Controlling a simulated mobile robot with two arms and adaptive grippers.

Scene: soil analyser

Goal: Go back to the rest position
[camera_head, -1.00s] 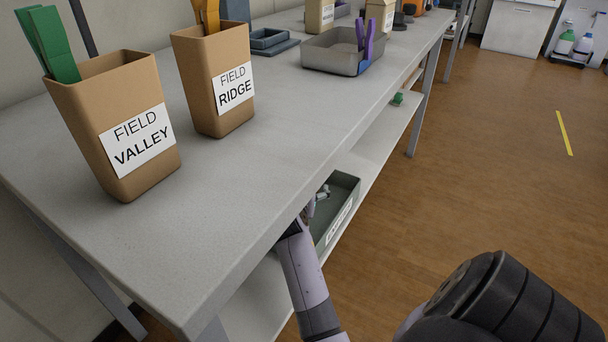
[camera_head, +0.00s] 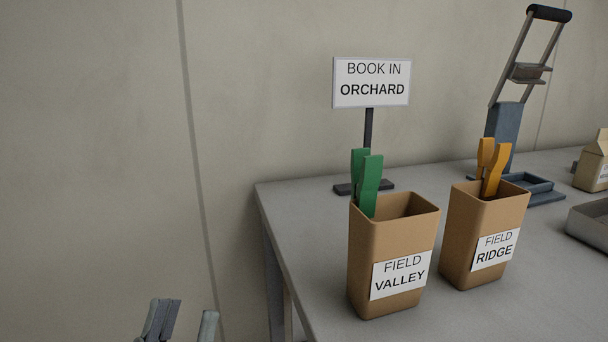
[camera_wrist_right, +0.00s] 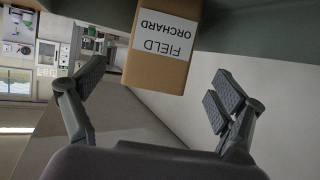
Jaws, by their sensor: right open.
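My left gripper (camera_head: 184,322) shows only by its fingertips at the bottom edge of the head view, left of the table. The tips stand apart with nothing between them; the rest is cut off. My right gripper (camera_wrist_right: 160,92) is open in the right wrist view, its fingers spread wide. A brown box labelled FIELD ORCHARD (camera_wrist_right: 160,50) appears upside down beyond the fingers, apart from them. The right gripper is out of the head view.
The grey table (camera_head: 290,215) carries a FIELD VALLEY box (camera_head: 365,260) with green tools and a FIELD RIDGE box (camera_head: 460,240) with orange ones. Behind stand a BOOK IN ORCHARD sign (camera_head: 371,82) and a grey lever device (camera_head: 503,130). A metal tray (camera_head: 590,228) is at right.

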